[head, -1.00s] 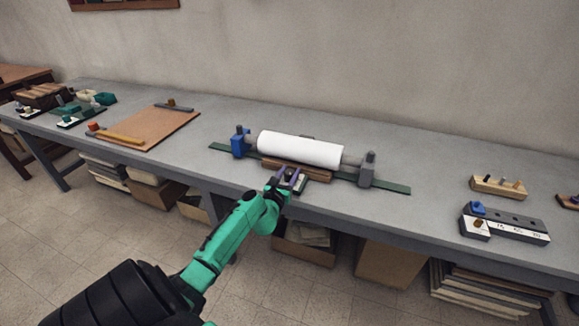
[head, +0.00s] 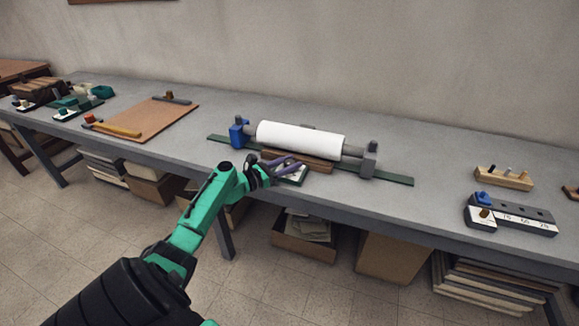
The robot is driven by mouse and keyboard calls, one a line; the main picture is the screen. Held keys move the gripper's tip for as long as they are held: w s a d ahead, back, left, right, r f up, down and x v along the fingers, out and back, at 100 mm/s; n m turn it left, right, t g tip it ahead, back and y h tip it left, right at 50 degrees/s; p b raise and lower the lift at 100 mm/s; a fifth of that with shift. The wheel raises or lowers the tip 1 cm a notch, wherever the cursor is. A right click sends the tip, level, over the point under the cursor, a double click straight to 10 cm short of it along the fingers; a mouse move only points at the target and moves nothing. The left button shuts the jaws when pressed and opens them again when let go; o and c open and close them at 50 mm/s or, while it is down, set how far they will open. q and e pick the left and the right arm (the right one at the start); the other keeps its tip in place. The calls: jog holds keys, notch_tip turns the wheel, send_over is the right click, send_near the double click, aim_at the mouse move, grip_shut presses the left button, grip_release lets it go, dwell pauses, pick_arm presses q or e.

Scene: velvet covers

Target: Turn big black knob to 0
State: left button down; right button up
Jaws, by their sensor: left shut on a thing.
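A small dial panel with a white face (head: 293,178) sits at the front edge of the bench, in front of the white roller (head: 300,143). My left gripper (head: 286,164) reaches over this panel from the left, its purple-grey fingers pointing right. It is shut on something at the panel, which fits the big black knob. The knob itself is hidden by the fingers, and its pointer and the scale marks cannot be read. My right gripper is not in view.
The roller rests between a blue block (head: 238,134) and a grey block (head: 369,160) on a green rail (head: 397,180). A brown board (head: 150,118) lies left. A grey block with numbers (head: 512,215) and a wooden peg block (head: 504,178) stand right.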

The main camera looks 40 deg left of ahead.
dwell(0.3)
pick_arm(q)
jog(key=shift+c, duration=1.9)
grip_release()
jog(key=shift+s+a, duration=0.15)
jog(key=shift+s, duration=0.35)
jog(key=v, duration=1.3)
jog(key=shift+s+p, duration=0.2)
jog(key=shift+p, duration=0.15)
jog(key=shift+a, duration=0.15)
